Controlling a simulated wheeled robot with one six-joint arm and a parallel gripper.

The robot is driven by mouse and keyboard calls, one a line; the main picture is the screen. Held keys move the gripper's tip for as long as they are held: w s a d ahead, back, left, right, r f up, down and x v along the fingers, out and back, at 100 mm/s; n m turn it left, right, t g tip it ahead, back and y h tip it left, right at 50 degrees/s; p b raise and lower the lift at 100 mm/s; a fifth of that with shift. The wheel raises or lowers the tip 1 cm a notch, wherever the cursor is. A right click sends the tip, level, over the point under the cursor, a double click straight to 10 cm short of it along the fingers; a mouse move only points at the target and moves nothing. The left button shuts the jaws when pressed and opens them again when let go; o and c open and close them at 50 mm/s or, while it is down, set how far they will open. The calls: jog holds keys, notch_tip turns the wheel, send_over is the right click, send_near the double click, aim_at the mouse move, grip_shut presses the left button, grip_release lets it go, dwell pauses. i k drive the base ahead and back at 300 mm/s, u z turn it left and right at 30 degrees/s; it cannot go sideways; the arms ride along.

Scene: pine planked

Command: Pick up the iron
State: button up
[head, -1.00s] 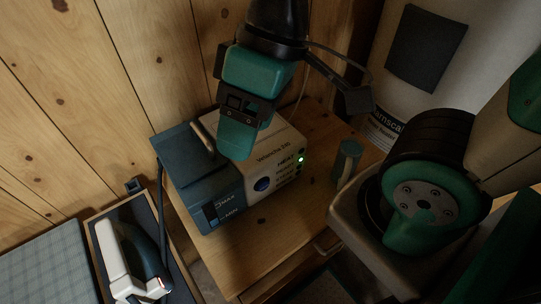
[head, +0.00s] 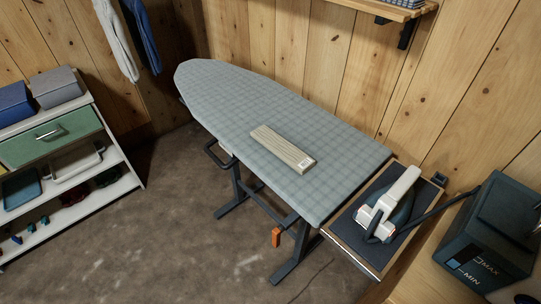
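The iron (head: 390,207) is white and dark blue. It rests on a dark pad in a wood-edged tray (head: 345,240) at the right end of the ironing board, in the head view. A dark hose runs from it toward the blue steam station (head: 487,240) at the right edge. My gripper is out of the head view now, so its opening cannot be seen.
The ironing board (head: 230,92) has a grey checked cover and a wooden block (head: 283,149) on it. A shelf unit (head: 120,170) with a green drawer stands at the left. Hanging clothes (head: 117,40) are at the back. The floor (head: 150,235) in front is open.

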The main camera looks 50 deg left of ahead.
aim_at(396, 199)
jog(key=u, duration=0.45)
jog(key=k, duration=0.2)
jog(key=u, duration=1.05)
jog(key=i, duration=0.3)
jog(key=z, duration=1.85)
jog(key=k, duration=0.25)
jog(key=u, duration=0.95)
jog(key=i, duration=0.5)
